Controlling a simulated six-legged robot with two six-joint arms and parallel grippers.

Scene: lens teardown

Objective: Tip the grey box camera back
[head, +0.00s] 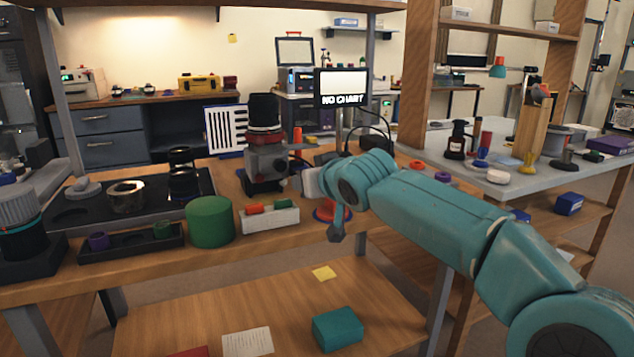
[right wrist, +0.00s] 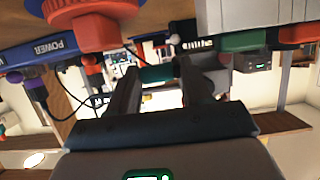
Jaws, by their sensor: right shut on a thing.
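The grey box camera (head: 266,165) stands on the wooden bench in the head view. A black lens (head: 264,110) with a red ring below it stands upright on top. My right gripper (head: 303,182) is at the camera's right side, low down, and is shut on it. The exact contact is hard to see behind my own wrist. In the right wrist view my two fingers (right wrist: 157,72) stand apart with a dark teal piece between their tips. My left gripper is not in view.
A white tray (head: 270,222) with red and green parts and a green cylinder (head: 210,222) stand in front of the camera. A black mat (head: 80,212) with lens parts lies left. A screen (head: 342,86) reading "NO CHART" and a striped panel (head: 226,130) stand behind.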

